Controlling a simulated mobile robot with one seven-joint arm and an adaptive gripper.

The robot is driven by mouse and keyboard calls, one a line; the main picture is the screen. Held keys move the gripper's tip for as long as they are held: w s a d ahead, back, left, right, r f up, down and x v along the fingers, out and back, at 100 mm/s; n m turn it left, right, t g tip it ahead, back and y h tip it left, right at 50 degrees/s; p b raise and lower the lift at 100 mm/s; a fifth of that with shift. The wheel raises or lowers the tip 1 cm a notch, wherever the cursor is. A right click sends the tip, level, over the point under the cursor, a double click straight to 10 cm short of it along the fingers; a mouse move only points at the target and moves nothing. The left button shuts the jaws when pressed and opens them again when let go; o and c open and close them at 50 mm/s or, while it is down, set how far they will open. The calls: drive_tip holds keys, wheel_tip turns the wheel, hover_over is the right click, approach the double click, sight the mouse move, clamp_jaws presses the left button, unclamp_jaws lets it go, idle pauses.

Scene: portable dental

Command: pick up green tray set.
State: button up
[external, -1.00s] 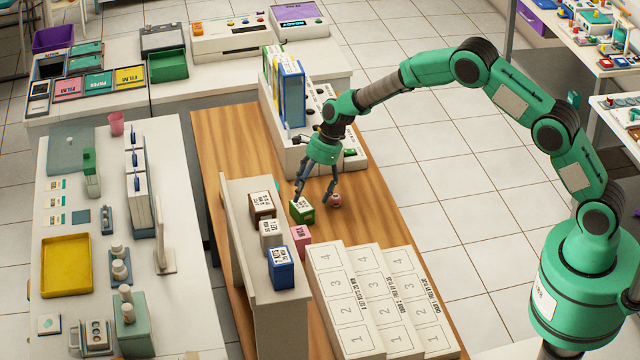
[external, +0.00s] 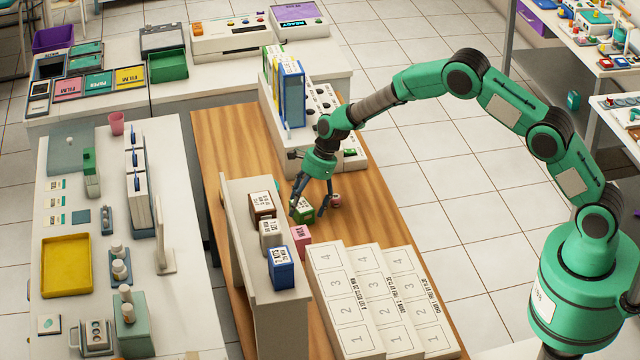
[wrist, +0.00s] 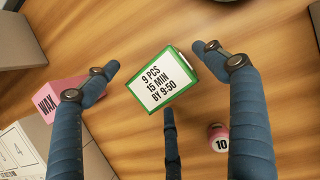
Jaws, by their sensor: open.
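The green tray set is a small green box (external: 303,210) with a white label; it rests on the wooden table beside the light shelf. In the wrist view the green box (wrist: 166,80) shows its label "9 PCS 15 MIN BY 9-50". My gripper (external: 311,203) is over the box with its fingers spread. In the wrist view my open gripper (wrist: 158,75) has one finger left and one right of the box, with gaps on both sides. A third finger is below it in the picture. The fingers do not appear to touch the box.
A pink WAX box (wrist: 62,97) lies left of the fingers; a small pink item marked 10 (wrist: 219,138) stands close to the right finger. The shelf (external: 240,215) holds brown, white and blue boxes. White numbered racks (external: 345,285) fill the table's near end.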

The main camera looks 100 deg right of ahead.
sight(300, 206)
drive_tip(key=c, duration=1.5)
drive_tip(key=shift+r, duration=0.1)
drive_tip(key=shift+r, duration=0.5)
drive_tip(key=c, duration=0.5)
wheel_tip(300, 206, up, 2)
drive_tip(key=shift+p, duration=0.45)
drive_tip(key=shift+s+a+r, duration=0.15)
drive_tip(key=shift+s+r, duration=0.05)
drive_tip(key=shift+r, duration=0.1)
drive_tip(key=s+a, duration=0.3)
drive_tip(key=s, duration=0.1)
drive_tip(key=s+a+r+p, duration=0.1)
drive_tip(key=s+a, duration=0.2)
drive_tip(key=s, duration=0.1)
drive_tip(key=s+a, duration=0.3)
drive_tip(key=s, duration=0.1)
drive_tip(key=shift+s+a+r+p, duration=0.15)
drive_tip(key=shift+s+a+p, duration=0.05)
drive_tip(key=shift+p, duration=0.1)
